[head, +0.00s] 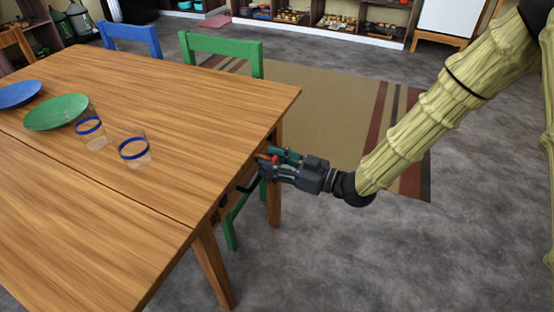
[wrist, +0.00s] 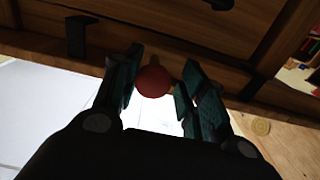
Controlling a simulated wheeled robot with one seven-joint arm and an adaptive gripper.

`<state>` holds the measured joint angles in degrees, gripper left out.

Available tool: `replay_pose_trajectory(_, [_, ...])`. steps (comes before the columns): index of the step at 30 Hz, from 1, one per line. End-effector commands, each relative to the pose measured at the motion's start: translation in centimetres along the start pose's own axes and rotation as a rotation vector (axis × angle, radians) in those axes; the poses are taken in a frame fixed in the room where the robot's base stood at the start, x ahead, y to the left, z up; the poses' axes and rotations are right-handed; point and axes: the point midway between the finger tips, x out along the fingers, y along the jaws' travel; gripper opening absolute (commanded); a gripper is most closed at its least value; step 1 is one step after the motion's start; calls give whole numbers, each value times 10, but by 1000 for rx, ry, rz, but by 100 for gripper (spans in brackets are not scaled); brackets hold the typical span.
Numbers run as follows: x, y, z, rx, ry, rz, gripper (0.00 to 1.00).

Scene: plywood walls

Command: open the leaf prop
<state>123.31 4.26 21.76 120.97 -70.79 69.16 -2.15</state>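The wooden table (head: 190,100) has dark metal fittings below its near right edge. A red ball-shaped knob (wrist: 153,80), apparently part of the leaf prop, sits under the table edge; it also shows in the head view (head: 272,158). My gripper (wrist: 158,85) has its teal fingers on either side of the knob. The left finger is very close to it, and a small gap shows on the right. Contact cannot be told. In the head view my gripper (head: 265,163) is level with the table edge. The rest of the prop is mostly hidden.
Two glasses (head: 134,150) with blue bands, a green plate (head: 57,112) and a blue plate (head: 18,94) stand on the table. Green (head: 222,48) and blue (head: 131,37) chairs are along its far side. Floor right of the table is open, with a striped rug (head: 330,105).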

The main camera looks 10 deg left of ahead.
Motion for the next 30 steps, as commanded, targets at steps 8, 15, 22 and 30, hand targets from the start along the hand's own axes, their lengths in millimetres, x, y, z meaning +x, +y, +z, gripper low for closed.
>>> replay_pose_trajectory(8, [-2, 2, 0, -2, 1, 6, 50])
replay_pose_trajectory(15, [-14, 4, -1, -2, 1, 9, 50])
replay_pose_trajectory(22, [-52, 4, -1, -2, 1, 9, 50])
replay_pose_trajectory(30, [-98, 2, 0, 0, 1, 7, 50])
